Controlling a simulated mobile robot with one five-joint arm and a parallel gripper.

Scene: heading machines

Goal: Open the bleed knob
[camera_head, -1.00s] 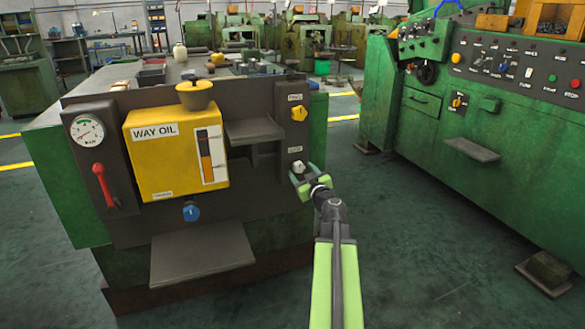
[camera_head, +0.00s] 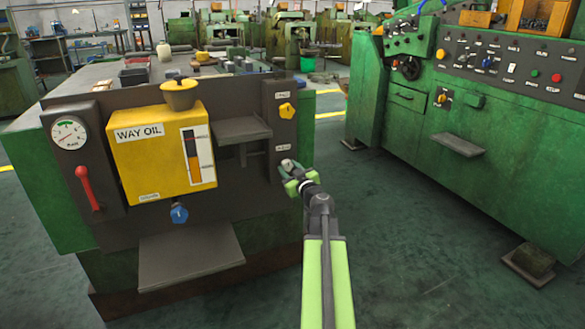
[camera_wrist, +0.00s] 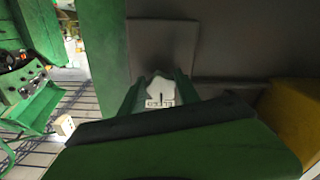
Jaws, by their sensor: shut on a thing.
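The bleed knob is a small white knob at the right edge of the dark panel, below a small label; its tip shows in the head view (camera_head: 287,164). In the wrist view the white knob (camera_wrist: 160,87) sits between the two green fingers. My gripper (camera_head: 291,174) is shut on it, and its fingers hide the knob's sides. The wrist view also shows my gripper (camera_wrist: 160,95) from behind, with a small label plate in front of the knob. I cannot tell how far the knob is turned.
A yellow knob (camera_head: 287,110) sits above on the same panel. A yellow way oil tank (camera_head: 150,160), a blue knob (camera_head: 180,214), a red lever (camera_head: 88,188) and a gauge (camera_head: 69,132) are to the left. A green machine (camera_head: 470,120) stands right; the floor between is clear.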

